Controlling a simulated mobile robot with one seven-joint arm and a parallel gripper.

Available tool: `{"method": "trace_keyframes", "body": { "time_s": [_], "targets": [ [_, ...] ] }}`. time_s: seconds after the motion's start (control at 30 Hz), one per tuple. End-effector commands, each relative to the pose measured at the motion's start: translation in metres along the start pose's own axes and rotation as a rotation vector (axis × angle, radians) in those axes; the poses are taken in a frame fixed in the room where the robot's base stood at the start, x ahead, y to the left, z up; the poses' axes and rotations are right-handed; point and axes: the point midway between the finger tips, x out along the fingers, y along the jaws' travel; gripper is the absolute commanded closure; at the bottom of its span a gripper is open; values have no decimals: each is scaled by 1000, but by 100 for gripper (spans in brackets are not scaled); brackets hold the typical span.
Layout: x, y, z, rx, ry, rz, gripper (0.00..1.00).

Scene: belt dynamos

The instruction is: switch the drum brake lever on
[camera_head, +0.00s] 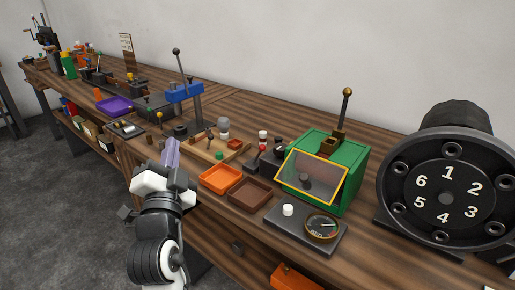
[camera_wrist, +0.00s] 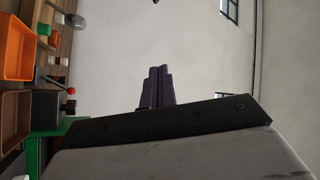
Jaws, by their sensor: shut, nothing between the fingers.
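A lever with a brass-coloured ball knob (camera_head: 347,92) stands upright, tilted slightly, on top of a green box (camera_head: 350,180) with a yellow-framed clear window. A large black drum-like unit (camera_head: 446,195) with a numbered face stands at the right. No label shows which lever is the drum brake lever. My gripper (camera_head: 171,150) is above the bench's front edge, left of the orange tray and well apart from the green box. Its purple fingers are together and empty; they also show in the wrist view (camera_wrist: 156,86), pointing toward the bare wall.
An orange tray (camera_head: 220,179) and a brown tray (camera_head: 250,192) lie between my gripper and the green box. A dial gauge (camera_head: 322,227) sits on a dark plate in front of the box. A blue press-like tool (camera_head: 185,93) with a tall lever stands behind my gripper.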

Motion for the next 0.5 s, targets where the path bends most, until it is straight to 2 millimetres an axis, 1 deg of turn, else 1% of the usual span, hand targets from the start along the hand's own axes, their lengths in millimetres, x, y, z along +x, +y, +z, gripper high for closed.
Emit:
{"method": "trace_keyframes", "body": {
  "time_s": [0.03, 0.1, 0.2, 0.3, 0.33, 0.4, 0.5],
  "targets": [
    [4, 35, -14, 52, 35, 135, 100],
    [2, 80, -30, 135, 100, 297, 100],
    [-9, 125, -48, 229, 199, 460, 100],
    [-18, 150, -60, 288, 270, 549, 100],
    [-21, 155, -62, 297, 284, 566, 100],
    [-24, 161, -64, 312, 304, 586, 100],
    [-24, 163, -65, 318, 308, 591, 100]
  ]
}}
